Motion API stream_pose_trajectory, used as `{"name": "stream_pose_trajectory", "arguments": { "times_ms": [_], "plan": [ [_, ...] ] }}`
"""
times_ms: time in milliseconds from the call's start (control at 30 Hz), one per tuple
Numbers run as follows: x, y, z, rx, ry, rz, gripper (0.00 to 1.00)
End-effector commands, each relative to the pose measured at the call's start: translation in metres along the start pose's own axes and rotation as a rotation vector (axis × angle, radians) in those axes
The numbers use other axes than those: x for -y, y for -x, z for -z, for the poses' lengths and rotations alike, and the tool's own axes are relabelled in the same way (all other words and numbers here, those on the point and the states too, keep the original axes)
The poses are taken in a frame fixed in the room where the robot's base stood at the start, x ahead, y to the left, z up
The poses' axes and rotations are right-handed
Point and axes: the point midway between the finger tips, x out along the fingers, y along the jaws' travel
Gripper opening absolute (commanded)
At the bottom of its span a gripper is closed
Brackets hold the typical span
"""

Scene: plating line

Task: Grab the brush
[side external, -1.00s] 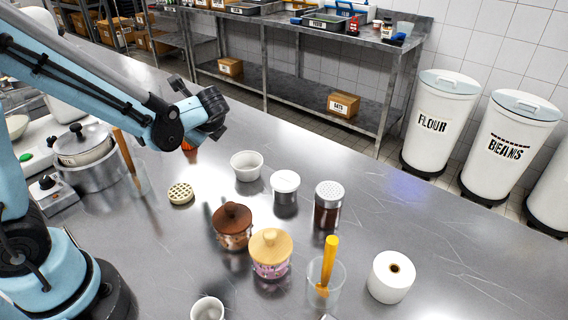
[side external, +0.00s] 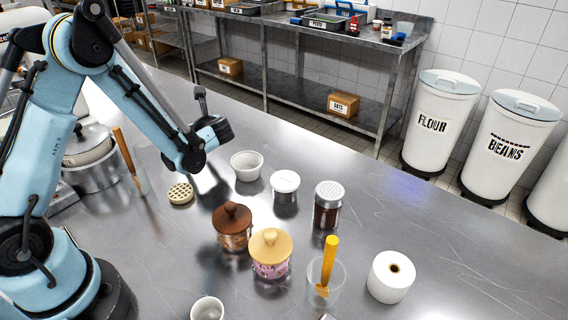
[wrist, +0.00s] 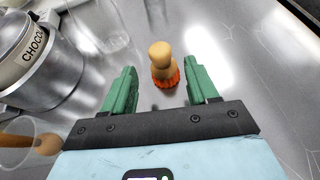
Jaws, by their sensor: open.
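In the wrist view a small brush (wrist: 163,66) stands on the steel worktop, with a rounded wooden handle and orange bristles. My gripper (wrist: 162,76) is open and empty. Its two green fingers are on either side of the brush in this view, with the brush near the middle of the gap. I see no contact; the height between fingers and brush is hard to judge. In the side external view the brush is hidden behind my arm, and my fingers cannot be made out.
A perforated round piece (side external: 180,193) and a white bowl (side external: 247,167) sit near my wrist. A pot (side external: 90,150) and a glass with a wooden handle (side external: 124,150) stand to the left. Jars, including a brown-lidded one (side external: 232,228), and a shaker (side external: 328,205) stand nearer the camera.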

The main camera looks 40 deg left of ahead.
Motion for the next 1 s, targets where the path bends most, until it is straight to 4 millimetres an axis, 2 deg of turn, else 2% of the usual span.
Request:
{"name": "stream_pose_trajectory", "arguments": {
  "times_ms": [133,400,733,1000],
  "plan": [
    [0.0,-0.012,-0.003,-0.001,0.002,-0.003,0.59],
    [0.001,-0.048,-0.009,0.0,0.002,-0.002,0.59],
    [0.002,-0.053,-0.009,0.0,0.001,0.0,0.59],
    [0.002,-0.053,-0.009,-0.001,0.001,0.0,0.17]
  ]
}}
